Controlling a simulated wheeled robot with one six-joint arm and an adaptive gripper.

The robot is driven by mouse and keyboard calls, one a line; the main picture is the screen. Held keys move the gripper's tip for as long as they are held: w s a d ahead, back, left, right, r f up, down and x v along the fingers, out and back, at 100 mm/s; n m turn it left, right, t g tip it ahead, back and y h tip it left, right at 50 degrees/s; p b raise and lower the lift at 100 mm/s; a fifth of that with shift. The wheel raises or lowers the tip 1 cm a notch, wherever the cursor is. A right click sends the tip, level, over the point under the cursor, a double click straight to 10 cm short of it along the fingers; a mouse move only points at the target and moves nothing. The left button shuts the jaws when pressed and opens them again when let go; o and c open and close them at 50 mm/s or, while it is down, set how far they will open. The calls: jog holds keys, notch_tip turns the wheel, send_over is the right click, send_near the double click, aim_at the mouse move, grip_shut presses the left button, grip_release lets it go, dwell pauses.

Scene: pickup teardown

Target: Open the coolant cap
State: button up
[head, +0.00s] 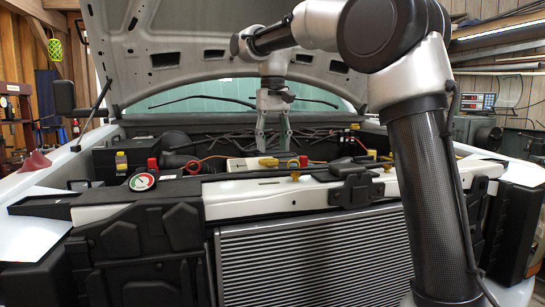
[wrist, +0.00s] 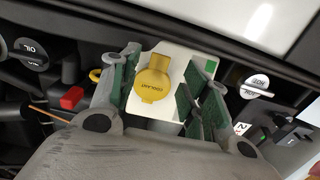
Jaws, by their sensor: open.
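The yellow coolant cap (wrist: 153,85), labelled COOLANT, sits on a white reservoir (wrist: 178,60) in the wrist view. In the head view, the cap (head: 268,161) is small and yellow on the white reservoir (head: 240,165) in the engine bay. My gripper (head: 274,143) points down over the reservoir, with its fingers apart. In the wrist view my gripper (wrist: 160,88) shows green finger pads to the left and right of the cap. It is open and empty, and a gap shows on both sides. I cannot tell the height of the fingertips over the cap.
The raised hood (head: 185,50) is above. The white front crossbar (head: 260,203) and radiator (head: 315,255) are in front.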

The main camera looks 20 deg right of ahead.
aim_at(273, 164)
notch_tip(273, 164, down, 4)
jog(key=shift+f, duration=0.1)
grip_shut()
dwell(0.4)
